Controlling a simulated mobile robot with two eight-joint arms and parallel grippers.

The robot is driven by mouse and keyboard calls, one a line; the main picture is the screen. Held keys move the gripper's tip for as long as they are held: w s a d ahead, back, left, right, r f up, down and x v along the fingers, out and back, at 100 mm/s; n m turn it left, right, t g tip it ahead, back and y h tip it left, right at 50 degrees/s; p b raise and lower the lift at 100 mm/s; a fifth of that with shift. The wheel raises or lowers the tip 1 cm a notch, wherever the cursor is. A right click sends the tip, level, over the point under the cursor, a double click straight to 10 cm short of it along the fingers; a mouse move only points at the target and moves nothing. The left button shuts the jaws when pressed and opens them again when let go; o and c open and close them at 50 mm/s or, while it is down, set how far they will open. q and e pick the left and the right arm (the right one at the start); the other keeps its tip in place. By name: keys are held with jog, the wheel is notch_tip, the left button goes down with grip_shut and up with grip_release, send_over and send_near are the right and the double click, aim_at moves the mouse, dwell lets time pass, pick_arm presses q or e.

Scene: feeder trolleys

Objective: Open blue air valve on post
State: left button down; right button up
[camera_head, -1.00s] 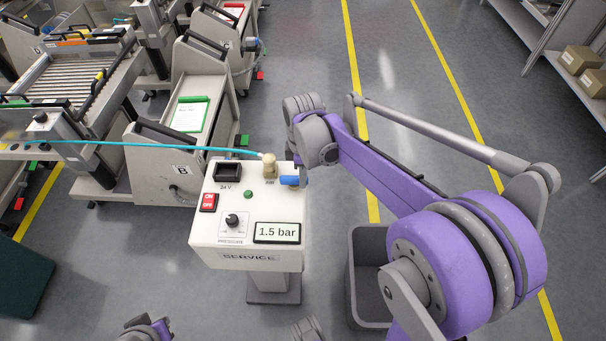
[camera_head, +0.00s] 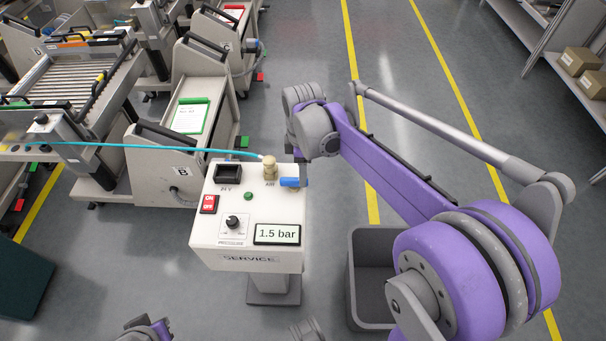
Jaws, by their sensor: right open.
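The blue air valve handle (camera_head: 289,182) sits at the back right of the white service post's top (camera_head: 215,240), beside a brass-coloured fitting (camera_head: 269,168). The handle lies sideways, pointing roughly left to right in the picture. My right gripper (camera_head: 301,173) is open, pointing down at the handle's right end. The wrist partly hides its fingers, and I cannot tell whether they touch the handle. The pressure display (camera_head: 277,233) reads 1.5 bar.
A red ON/OFF switch (camera_head: 208,204), a black knob (camera_head: 232,222) and a green button (camera_head: 248,196) are on the post. A grey bin (camera_head: 361,270) stands to its right.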

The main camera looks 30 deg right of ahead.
notch_tip(320, 180, up, 8)
jog(key=shift+p, duration=0.35)
jog(key=shift+f, duration=0.1)
jog(key=s+a+f+m+t+p, duration=0.1)
jog(key=s+a+m+t+p, duration=0.1)
jog(key=s+m, duration=0.4)
jog(key=s+a+f+m+t+p, duration=0.2)
jog(key=s+a+m+t+p, duration=0.1)
jog(key=s, duration=0.6)
jog(key=a+m+p, duration=0.1)
jog(key=a+m, duration=0.1)
jog(key=shift+s+a+m, duration=0.2)
jog(key=shift+a+m, duration=0.05)
jog(key=shift+m, duration=0.15)
